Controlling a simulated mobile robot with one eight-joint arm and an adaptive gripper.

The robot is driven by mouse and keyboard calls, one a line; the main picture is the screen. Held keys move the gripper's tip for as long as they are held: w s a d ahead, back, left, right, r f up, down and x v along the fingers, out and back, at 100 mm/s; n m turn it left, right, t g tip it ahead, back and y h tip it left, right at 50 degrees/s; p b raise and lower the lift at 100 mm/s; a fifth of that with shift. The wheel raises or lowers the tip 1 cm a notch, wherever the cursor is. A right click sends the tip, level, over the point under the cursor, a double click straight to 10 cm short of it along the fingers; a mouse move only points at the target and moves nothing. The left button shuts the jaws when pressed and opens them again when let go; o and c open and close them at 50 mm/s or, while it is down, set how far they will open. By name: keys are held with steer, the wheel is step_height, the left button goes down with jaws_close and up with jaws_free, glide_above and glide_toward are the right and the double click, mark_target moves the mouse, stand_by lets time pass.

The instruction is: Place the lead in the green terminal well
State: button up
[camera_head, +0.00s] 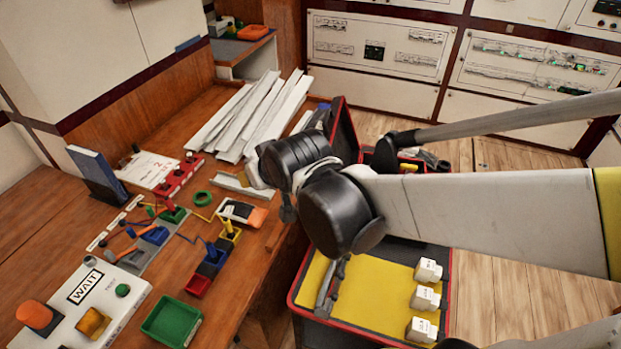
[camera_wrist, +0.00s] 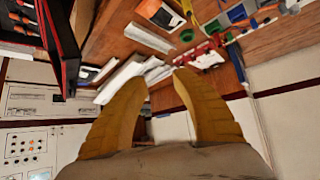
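The green terminal well (camera_head: 173,213) stands at the far end of a grey strip on the bench, beside a blue well (camera_head: 155,235). Coloured leads lie around the strip; an orange one (camera_head: 141,230) shows near the blue well. I cannot tell which lead is meant. Blue (camera_head: 211,264) and yellow (camera_head: 232,236) holders stand to the right with upright pieces in them. In the wrist view my gripper (camera_wrist: 158,82) has its two yellow fingers spread with nothing between them. It is raised, apart from the wells; in the head view my arm hides most of it.
A red strip (camera_head: 180,177), a green ring (camera_head: 203,198) and white trunking lengths (camera_head: 252,120) lie on the bench. A green tray (camera_head: 160,322) and a WAIT box (camera_head: 86,286) are at the front. A red-edged case (camera_head: 379,292) with a yellow lining stands right.

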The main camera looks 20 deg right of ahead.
steer(key=s+d+m+g+h, duration=0.1)
steer(key=s+d, duration=0.4)
steer(key=s, duration=0.3)
steer(key=s+d+m+g, duration=0.1)
steer(key=s+d, duration=0.4)
steer(key=s, duration=0.2)
steer(key=shift+s+r+h, duration=0.3)
steer(key=shift+s+h, duration=0.05)
steer(key=shift+h, duration=0.05)
steer(key=shift+o, duration=0.5)
